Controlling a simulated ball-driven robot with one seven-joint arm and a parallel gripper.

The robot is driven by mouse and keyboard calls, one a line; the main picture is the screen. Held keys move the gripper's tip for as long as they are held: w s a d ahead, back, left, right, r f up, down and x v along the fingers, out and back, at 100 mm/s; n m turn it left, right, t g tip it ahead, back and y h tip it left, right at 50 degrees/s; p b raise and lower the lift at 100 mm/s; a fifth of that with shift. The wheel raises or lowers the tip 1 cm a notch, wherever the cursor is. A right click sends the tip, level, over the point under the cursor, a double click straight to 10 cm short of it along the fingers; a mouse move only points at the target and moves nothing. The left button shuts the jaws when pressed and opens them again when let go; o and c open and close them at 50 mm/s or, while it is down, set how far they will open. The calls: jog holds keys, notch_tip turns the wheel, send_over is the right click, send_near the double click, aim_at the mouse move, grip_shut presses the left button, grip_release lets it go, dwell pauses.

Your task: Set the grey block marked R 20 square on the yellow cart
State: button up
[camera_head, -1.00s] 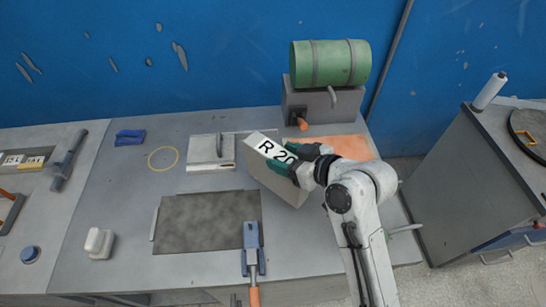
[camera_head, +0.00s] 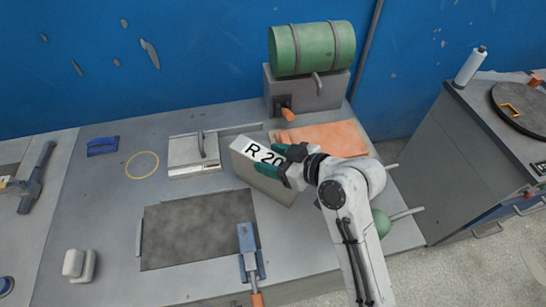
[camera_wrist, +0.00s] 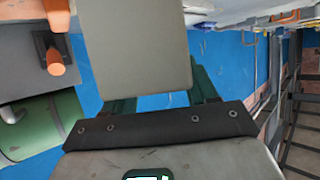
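The grey block marked R 20 (camera_head: 262,182) is a flat slab with a white label on its top edge. In the head view it is tilted over the bench, left of my arm. My gripper (camera_head: 280,162), with green fingers, is shut on its upper right end. In the wrist view the block (camera_wrist: 135,45) fills the upper middle, between the green fingers of my gripper (camera_wrist: 160,92). I cannot tell if its lower edge touches the bench. The yellow cart is not in view.
A grey cabinet (camera_head: 450,170) stands right, with floor between. The blue wall is behind.

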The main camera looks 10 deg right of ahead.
jog(key=o, duration=0.5)
jog(key=shift+c, duration=0.2)
